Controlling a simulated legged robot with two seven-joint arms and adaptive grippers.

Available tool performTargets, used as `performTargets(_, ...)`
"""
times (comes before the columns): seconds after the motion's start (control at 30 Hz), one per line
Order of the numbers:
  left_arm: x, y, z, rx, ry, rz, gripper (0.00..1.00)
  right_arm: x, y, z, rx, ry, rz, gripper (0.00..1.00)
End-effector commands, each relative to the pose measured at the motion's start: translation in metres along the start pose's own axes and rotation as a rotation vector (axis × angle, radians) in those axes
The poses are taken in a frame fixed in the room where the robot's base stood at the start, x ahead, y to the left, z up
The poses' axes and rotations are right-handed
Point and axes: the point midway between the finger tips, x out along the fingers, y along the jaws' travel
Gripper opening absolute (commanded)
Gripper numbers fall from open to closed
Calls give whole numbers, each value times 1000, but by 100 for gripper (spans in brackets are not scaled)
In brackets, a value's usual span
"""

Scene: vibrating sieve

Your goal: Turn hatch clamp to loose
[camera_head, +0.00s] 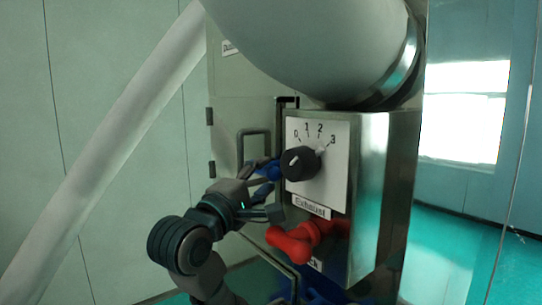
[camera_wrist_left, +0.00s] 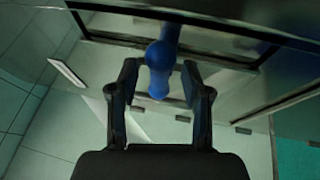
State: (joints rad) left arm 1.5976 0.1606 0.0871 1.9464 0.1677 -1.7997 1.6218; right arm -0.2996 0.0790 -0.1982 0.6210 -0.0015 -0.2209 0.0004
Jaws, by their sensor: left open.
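The blue hatch clamp (camera_head: 268,169) is beside the control box, partly hidden by my left gripper. In the left wrist view the clamp (camera_wrist_left: 159,58) has a round knob and a narrower end that lies between the fingertips. My left gripper (camera_head: 270,192) reaches in from the left in the head view. Its fingers are spread on both sides of the clamp, with visible gaps in the left wrist view (camera_wrist_left: 160,78). My right gripper is not in view.
The control box has a black dial (camera_head: 300,163) marked 0 to 3 and an "Exhaust" label (camera_head: 311,207). A red handle (camera_head: 295,241) juts out below. A large grey duct (camera_head: 310,45) hangs above. A metal bar handle (camera_head: 254,132) is close to the gripper.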

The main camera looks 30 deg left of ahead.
Motion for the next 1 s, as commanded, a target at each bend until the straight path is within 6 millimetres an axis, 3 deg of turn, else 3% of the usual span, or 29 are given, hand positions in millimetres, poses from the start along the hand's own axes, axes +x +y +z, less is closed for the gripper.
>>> performTargets(0.2,30,0,-7,-4,1,-2,48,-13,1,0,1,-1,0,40)
performTargets(0.57,35,0,6,2,-1,0,48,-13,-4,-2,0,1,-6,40)
performTargets(0.77,35,0,8,4,-2,0,3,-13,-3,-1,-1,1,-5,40)
performTargets(1.0,36,-2,3,3,-6,-3,0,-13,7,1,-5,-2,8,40)
